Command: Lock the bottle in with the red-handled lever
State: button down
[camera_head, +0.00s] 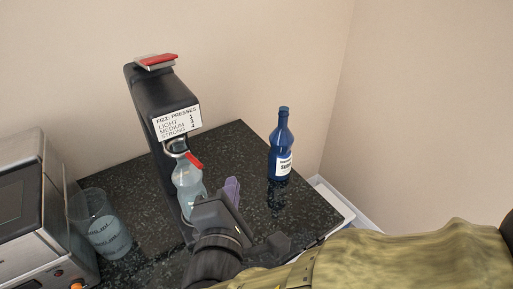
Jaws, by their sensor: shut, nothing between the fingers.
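A black fizz machine (166,98) stands on the dark speckled counter, with a label about fizz presses on its front and a red-topped piece on its head. A clear bottle (187,180) stands upright under the head, its lower part partly hidden by my gripper. The red-handled lever (194,160) sticks out to the lower right at the bottle's neck. Whether it is locked cannot be told. My gripper (228,190) is shut and empty, just right of the bottle's lower part and below the lever. I cannot tell if it touches the bottle.
A blue bottle (281,150) stands at the right of the counter (243,146). A clear cup (104,232) and a metal appliance (30,205) stand at the left. A wall is close behind. Bare counter lies between the machine and the blue bottle.

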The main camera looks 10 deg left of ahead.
jog(key=shift+s+d+r+b, duration=0.1)
jog(key=shift+s+d+b, duration=0.15)
jog(key=shift+d+b, duration=0.3)
jog(key=shift+s+d+r+b, duration=0.1)
jog(key=shift+s+d+b, duration=0.1)
jog(key=shift+d+b, duration=0.3)
jog(key=shift+s+a, duration=0.1)
jog(key=shift+s, duration=0.1)
